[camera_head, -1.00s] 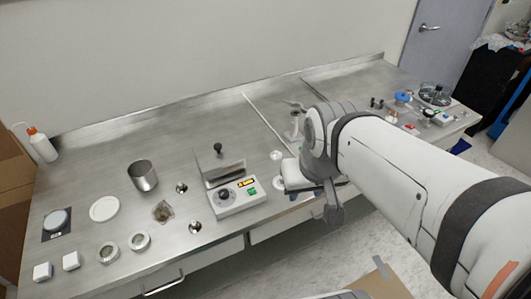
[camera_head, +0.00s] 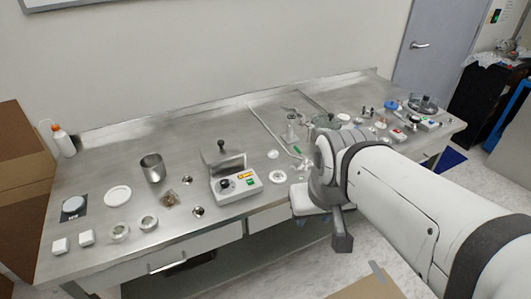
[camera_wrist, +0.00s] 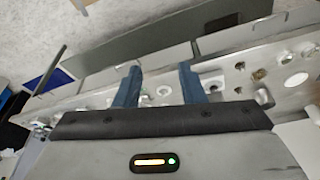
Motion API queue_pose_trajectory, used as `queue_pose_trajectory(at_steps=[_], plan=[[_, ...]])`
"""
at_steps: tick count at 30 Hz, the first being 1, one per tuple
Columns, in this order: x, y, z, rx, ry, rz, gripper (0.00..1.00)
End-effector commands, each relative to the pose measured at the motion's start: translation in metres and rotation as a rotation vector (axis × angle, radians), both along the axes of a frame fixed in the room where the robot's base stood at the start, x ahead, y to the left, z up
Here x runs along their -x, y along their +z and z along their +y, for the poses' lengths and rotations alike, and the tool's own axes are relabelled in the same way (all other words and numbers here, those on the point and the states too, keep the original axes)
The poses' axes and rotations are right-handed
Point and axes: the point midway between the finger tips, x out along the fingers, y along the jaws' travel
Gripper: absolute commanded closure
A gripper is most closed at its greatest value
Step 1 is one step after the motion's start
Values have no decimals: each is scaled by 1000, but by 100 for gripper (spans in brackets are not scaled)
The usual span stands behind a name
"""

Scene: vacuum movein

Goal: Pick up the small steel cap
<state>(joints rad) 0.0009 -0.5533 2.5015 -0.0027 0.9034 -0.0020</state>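Two small shiny steel pieces lie on the steel table in the head view, one farther back (camera_head: 187,181) and one nearer the front edge (camera_head: 198,211). Either could be the small steel cap; I cannot tell which. My gripper shows in the wrist view (camera_wrist: 157,70) with its two blue fingers apart and nothing between them. In the head view its fingers are mostly hidden by my wrist, which hangs near the table's front edge, right of both steel pieces. No steel piece is close to the fingers.
A control box (camera_head: 236,184) stands between the steel pieces and my arm. A steel beaker (camera_head: 152,168), two metal rings (camera_head: 120,232) and white blocks (camera_head: 60,246) are at left. Glassware and small parts crowd the right.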

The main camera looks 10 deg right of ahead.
Motion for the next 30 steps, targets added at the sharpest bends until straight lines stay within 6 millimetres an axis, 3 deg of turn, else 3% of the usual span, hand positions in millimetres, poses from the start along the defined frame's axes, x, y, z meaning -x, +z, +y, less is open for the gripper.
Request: queue_pose_trajectory(at_steps=[5,8,11,21,25,30], plan=[[-4,-3,0,1,0,-6,57],[-22,-15,-9,9,-11,-44,57],[-59,-38,-15,22,-17,-125,57],[-225,-140,-25,46,23,-561,57],[-272,-180,-23,22,52,-731,57],[-311,-221,-18,-18,82,-921,57]])
